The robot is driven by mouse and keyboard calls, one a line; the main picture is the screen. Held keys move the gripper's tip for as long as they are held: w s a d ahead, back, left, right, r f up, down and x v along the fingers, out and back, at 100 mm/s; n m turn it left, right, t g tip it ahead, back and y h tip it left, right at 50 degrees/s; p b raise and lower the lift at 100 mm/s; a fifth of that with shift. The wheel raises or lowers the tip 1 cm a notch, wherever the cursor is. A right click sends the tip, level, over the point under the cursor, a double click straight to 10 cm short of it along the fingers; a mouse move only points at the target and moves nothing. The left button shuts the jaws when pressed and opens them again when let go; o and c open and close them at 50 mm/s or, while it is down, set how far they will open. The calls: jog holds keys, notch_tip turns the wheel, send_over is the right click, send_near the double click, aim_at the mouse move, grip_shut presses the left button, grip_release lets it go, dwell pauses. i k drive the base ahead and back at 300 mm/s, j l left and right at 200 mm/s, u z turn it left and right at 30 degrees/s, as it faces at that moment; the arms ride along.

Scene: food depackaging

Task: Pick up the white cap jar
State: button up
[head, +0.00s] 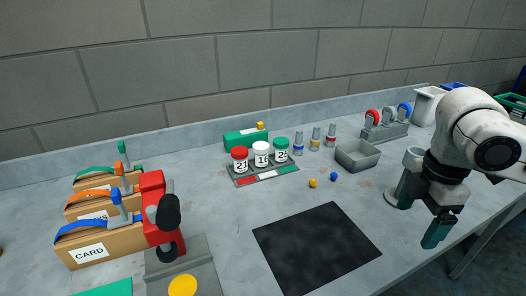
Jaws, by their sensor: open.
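The white cap jar (261,155) stands upright in a grey rack (266,174) on the worktop, between a red cap jar (240,160) and a green cap jar (281,150). The label on the white cap jar is partly readable, with a dark mark on it. My gripper (419,214) is at the right of the worktop, pointing down, with dark green fingers spread apart. It is open and empty, well to the right of the jars. A grey round base shows beside its left finger.
A black mat (317,248) lies in front of the rack. A grey tray (357,155) and small yellow (313,183) and blue (334,176) balls lie right of the jars. Card boxes (101,247) and a red device (155,199) stand at left.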

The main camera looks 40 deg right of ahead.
aim_at(261, 161)
jog(key=i, duration=1.65)
